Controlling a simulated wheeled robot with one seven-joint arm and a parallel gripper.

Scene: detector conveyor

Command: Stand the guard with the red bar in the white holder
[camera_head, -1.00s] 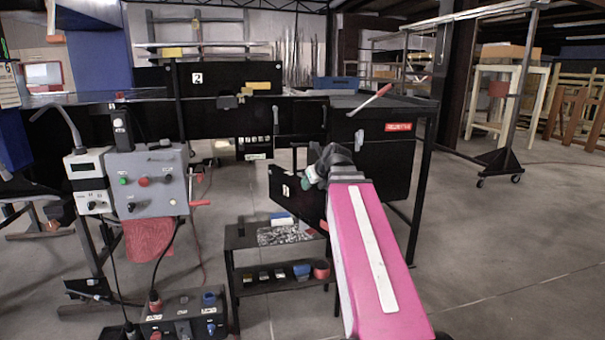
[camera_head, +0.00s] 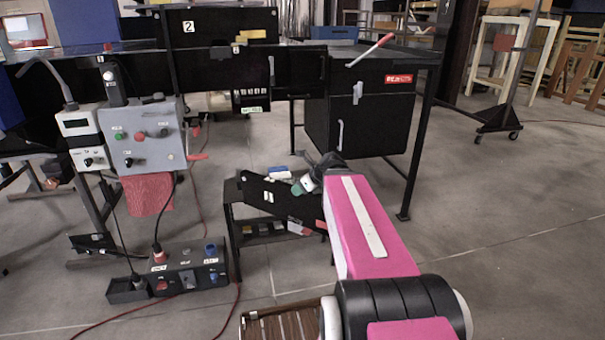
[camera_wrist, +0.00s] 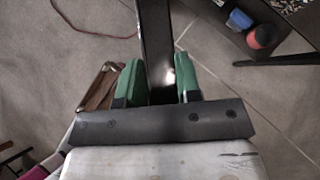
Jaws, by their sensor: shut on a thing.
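My gripper (camera_head: 300,187), with green fingers, is shut on a flat black panel (camera_head: 287,207) that bears a white "1" label. The panel is tilted, held over the small black shelf stand in the head view. In the wrist view my gripper (camera_wrist: 161,85) has the panel (camera_wrist: 155,40) between its green fingers, seen nearly edge-on.
The small black shelf stand (camera_head: 232,226) is partly hidden by the panel. A black cabinet (camera_head: 372,120) with a red-handled lever (camera_head: 370,50) stands behind. A grey control box (camera_head: 145,140) and a socket box (camera_head: 188,272) are left. A slatted wooden thing (camera_head: 285,328) is at the bottom.

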